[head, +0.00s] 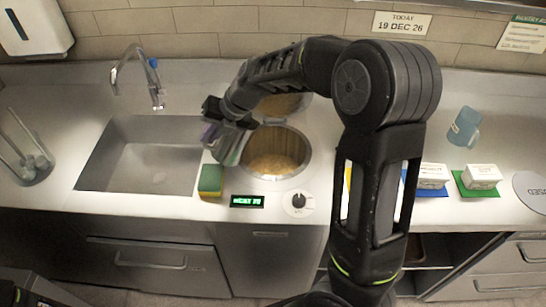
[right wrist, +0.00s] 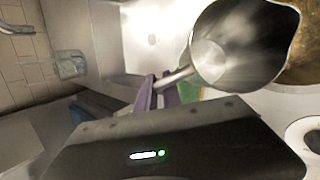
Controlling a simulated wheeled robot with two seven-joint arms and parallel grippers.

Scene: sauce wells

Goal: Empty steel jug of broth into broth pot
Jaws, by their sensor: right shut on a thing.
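The broth pot (head: 302,172) is a round steel well sunk in the counter, with yellowish-brown broth (head: 268,165) inside. My right gripper (head: 226,122) is at the pot's upper left. It is shut on the handle (right wrist: 176,77) of the steel jug (head: 233,148). The jug is tilted at the pot's left rim. In the right wrist view the jug (right wrist: 240,45) shows its open mouth and grey metal inside with a pale patch; I cannot tell whether broth is left in it. The pot's broth (right wrist: 302,62) shows beside its lip. My left gripper is not in view.
A sponge (head: 210,180) stands left of the pot, beside the sink (head: 150,155) with its tap (head: 155,80). A display (head: 247,201) and a knob (head: 298,203) sit in front. A blue jug (head: 465,127) and white boxes (head: 433,175) are at right.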

